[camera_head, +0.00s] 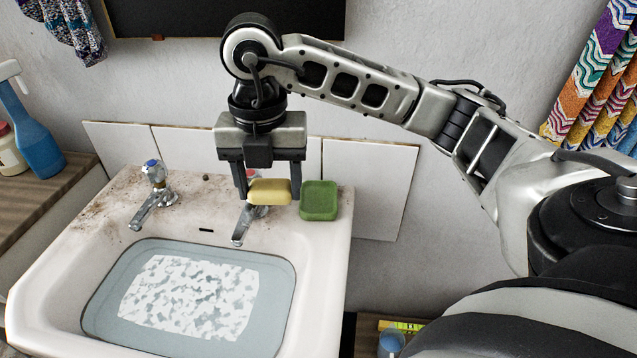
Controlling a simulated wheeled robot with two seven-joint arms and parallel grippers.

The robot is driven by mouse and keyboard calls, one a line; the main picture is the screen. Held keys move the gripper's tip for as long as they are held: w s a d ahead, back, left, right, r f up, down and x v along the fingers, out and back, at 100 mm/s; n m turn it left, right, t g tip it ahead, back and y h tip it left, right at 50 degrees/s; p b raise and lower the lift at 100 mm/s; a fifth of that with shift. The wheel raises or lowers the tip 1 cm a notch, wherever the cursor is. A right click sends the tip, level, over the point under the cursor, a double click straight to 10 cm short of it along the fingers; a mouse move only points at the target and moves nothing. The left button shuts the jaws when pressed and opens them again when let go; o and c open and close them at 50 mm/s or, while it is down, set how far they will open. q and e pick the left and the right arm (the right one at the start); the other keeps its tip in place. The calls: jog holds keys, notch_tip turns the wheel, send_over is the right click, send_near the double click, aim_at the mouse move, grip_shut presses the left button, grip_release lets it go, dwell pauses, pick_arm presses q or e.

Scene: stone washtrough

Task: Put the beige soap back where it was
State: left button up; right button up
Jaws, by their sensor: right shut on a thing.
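The beige soap (270,192) is a yellowish rounded bar. My right gripper (268,190) points down and is shut on it, one finger at each end. It holds the soap in front of the right tap, over the back right part of the sink (325,245). A green soap dish or block (319,200) sits on the sink's back right corner, just right of the gripper; I cannot tell whether it is a dish or a bar. My left gripper is not in view.
Two taps stand on the back ledge, the left one (154,185) clear and the right one (243,225) partly behind the gripper. The basin holds water (190,295). A blue spray bottle (35,135) stands at left. Towels hang at upper right (600,80).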

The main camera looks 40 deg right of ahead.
jog(key=m, duration=0.4)
jog(key=r+m, duration=0.1)
jog(key=m, duration=0.2)
jog(key=shift+d+r, duration=0.1)
jog(key=shift+d, duration=0.3)
jog(key=m, duration=0.3)
jog(key=shift+d+r, duration=0.15)
jog(key=shift+r, duration=0.1)
jog(key=shift+d+f+m, duration=0.1)
jog(key=shift+d+m, duration=0.15)
jog(key=shift+m, duration=0.05)
jog(key=w+d+f, duration=0.1)
jog(key=d+f, duration=0.2)
jog(key=d, duration=0.1)
jog(key=w+d+f+p, duration=0.1)
jog(key=w+d+f, duration=0.1)
jog(key=d+f, duration=0.1)
jog(key=w+d+f, duration=0.2)
jog(key=d+f, duration=0.1)
jog(key=d, duration=0.2)
jog(key=shift+w, duration=0.15)
jog(key=f, duration=0.3)
jog(key=shift+w+d+f, duration=0.1)
jog(key=shift+d+f, duration=0.1)
jog(key=shift+f, duration=0.2)
